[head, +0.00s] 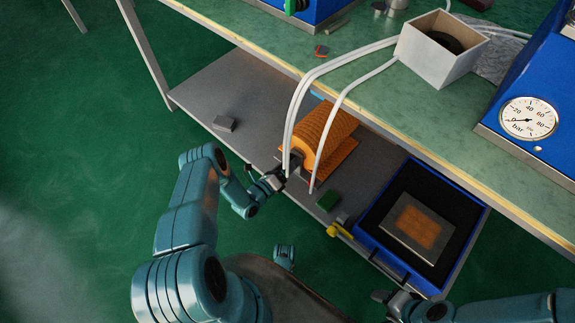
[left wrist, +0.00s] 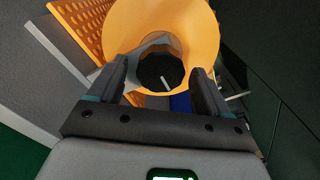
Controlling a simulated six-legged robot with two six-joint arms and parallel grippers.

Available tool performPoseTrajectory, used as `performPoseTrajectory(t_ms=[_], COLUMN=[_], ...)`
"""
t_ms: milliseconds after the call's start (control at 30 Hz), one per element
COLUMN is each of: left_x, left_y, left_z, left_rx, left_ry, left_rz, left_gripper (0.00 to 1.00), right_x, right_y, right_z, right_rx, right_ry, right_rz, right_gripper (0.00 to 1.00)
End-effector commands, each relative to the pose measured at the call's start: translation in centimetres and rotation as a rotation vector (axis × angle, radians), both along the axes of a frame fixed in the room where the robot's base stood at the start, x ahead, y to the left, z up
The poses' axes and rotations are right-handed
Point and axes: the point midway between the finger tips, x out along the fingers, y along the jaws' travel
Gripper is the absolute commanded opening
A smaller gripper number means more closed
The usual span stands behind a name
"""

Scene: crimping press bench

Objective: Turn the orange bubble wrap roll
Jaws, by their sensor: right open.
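The orange bubble wrap roll (head: 325,128) lies on the grey lower shelf, with a loose orange sheet beside it. My left gripper (head: 279,178) is at the roll's near end. In the left wrist view the roll's end (left wrist: 140,18) shows as an orange ring around a dark core (left wrist: 160,71). There my left gripper (left wrist: 158,75) is open, with its fingers on either side of the core and gaps visible; whether it touches the ring is unclear. My right gripper (head: 392,300) is open and empty, low by the blue tray.
White hoses (head: 292,120) hang from the bench top in front of the roll. A blue tray (head: 462,235) holds a plate with an orange patch. A green block (head: 328,199), a yellow-handled item (head: 338,230) and a grey block (head: 224,123) lie on the shelf.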

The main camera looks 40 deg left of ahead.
Motion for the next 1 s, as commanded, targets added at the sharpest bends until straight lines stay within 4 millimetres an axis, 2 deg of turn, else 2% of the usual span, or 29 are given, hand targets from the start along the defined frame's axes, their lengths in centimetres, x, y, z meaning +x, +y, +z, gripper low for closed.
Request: performPoseTrajectory(t_ms=[133,233,500,700,833,1000], left_x=[-0.7,-2.4,-9.5,-13.9,-15.5,-16.3], left_y=[0.1,0.3,0.9,1.1,1.3,1.3], left_z=[0.1,0.2,0.3,0.2,0.1,0.0], left_rx=[-0.002,-0.005,-0.003,-0.002,-0.001,0.0], left_ry=[0.001,0.004,0.003,0.002,0.001,0.0], left_rz=[0.002,0.004,0.007,0.005,0.002,0.0], left_gripper=[0.78,0.78,0.78,0.78,0.78,0.78], right_x=[0.0,-0.2,-0.6,-0.8,-0.9,-0.9], right_y=[0.0,0.1,0.6,0.7,0.8,0.8], right_z=[0.4,1.0,3.0,3.8,4.0,4.1], right_rx=[0.0,0.002,0.004,0.006,0.006,0.006], right_ry=[0.001,0.003,0.01,0.013,0.014,0.015], right_rz=[0.001,0.005,0.023,0.032,0.034,0.034], right_gripper=[0.58,0.58,0.58,0.58,0.58,0.58])
